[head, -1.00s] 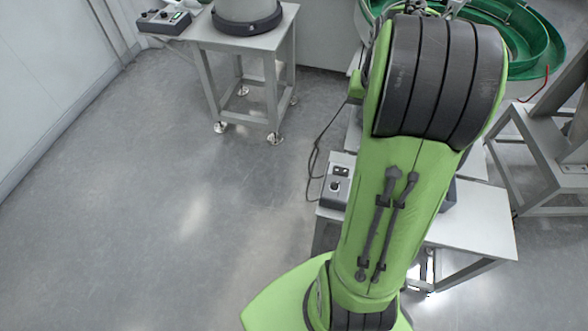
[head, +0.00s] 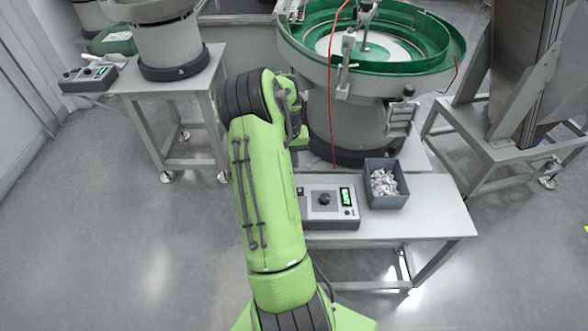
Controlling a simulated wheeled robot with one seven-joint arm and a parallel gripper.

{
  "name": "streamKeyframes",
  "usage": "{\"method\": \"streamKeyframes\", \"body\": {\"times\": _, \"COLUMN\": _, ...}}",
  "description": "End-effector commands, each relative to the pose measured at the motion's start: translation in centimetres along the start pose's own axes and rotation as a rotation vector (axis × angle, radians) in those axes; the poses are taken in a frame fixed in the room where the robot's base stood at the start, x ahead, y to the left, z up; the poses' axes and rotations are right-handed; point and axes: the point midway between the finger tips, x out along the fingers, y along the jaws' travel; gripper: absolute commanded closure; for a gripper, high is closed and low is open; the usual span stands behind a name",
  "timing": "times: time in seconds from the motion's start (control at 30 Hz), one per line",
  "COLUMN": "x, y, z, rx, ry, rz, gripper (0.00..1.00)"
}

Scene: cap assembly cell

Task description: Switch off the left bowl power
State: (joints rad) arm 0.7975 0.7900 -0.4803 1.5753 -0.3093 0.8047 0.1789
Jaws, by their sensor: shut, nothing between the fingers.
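The left bowl feeder (head: 165,42) is a grey drum on a black base, on a metal table at the upper left. A grey control box (head: 90,77) with small knobs or switches sits at that table's left end; its switch positions are too small to read. The right feeder has a green bowl (head: 290,35). Its control box (head: 328,208) has a black knob and a lit green display, and my arm covers its left edge. My green arm reaches up between the two feeders. My gripper is not visible; the arm hides it.
A dark bin (head: 403,192) of shiny parts sits on the right table (head: 435,215). A slanted metal frame (head: 480,140) stands at the right. The floor at the left is clear.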

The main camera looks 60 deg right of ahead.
Motion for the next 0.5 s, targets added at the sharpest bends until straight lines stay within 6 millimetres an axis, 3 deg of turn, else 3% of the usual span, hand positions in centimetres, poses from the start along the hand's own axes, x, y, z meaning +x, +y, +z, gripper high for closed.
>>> {"method": "streamKeyframes", "body": {"times": 0.03, "x": 1.5, "y": 0.0, "z": 0.1, "rx": 0.000, "ry": -0.005, "rz": 0.001, "gripper": 1.00}}
{"method": "streamKeyframes", "body": {"times": 0.3, "x": 7.6, "y": 0.0, "z": 0.1, "rx": 0.001, "ry": -0.005, "rz": 0.002, "gripper": 1.00}}
{"method": "streamKeyframes", "body": {"times": 0.5, "x": 10.9, "y": 0.0, "z": 0.1, "rx": 0.001, "ry": -0.003, "rz": 0.001, "gripper": 1.00}}
